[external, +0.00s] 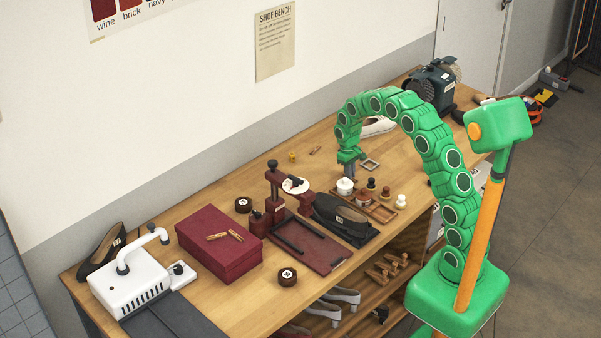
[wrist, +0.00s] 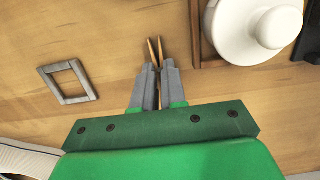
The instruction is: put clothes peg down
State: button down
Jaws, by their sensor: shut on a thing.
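My gripper (wrist: 155,72) points down over the wooden bench, and in the external view it is beside the tray of jars (external: 351,168). Its grey fingers are shut on a clothes peg (wrist: 153,52), whose two thin wooden prongs stick out past the fingertips. I cannot tell whether the peg touches the bench top. The held peg is too small to make out in the external view. Another peg (external: 315,150) lies on the bench to the left of the gripper, and more pegs (external: 217,236) lie on the dark red box (external: 214,262).
A grey square frame (wrist: 92,83) lies flat close by; it also shows in the external view (external: 370,164). A white lidded jar (wrist: 254,28) stands in the tray (wrist: 197,35) just beside the fingers. Bare bench lies between frame and tray. A white shoe (external: 379,127) is behind.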

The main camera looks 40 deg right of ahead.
jog(key=c, duration=1.2)
grip_release()
notch_tip(320, 180, up, 12)
jog(key=w+f, duration=0.1)
jog(key=w, duration=0.1)
jog(key=s+a+r, duration=0.3)
jog(key=s+r, duration=0.3)
jog(key=s, duration=0.3)
jog(key=s+a+r, duration=0.1)
jog(key=s+a, duration=0.1)
jog(key=s, duration=1)
jog(key=s+a+r, duration=0.1)
jog(key=s+a, duration=0.2)
jog(key=s, duration=1)
jog(key=s+a+r, duration=0.1)
jog(key=s+a, duration=0.1)
jog(key=s, duration=1)
jog(key=shift+s+a+r, duration=0.2)
jog(key=shift+a+r, duration=0.1)
jog(key=shift+a, duration=0.05)
jog(key=shift+o, duration=0.6)
jog(key=shift+s+a+f, duration=0.1)
jog(key=shift+s+f, duration=0.05)
jog(key=shift+s, duration=0.3)
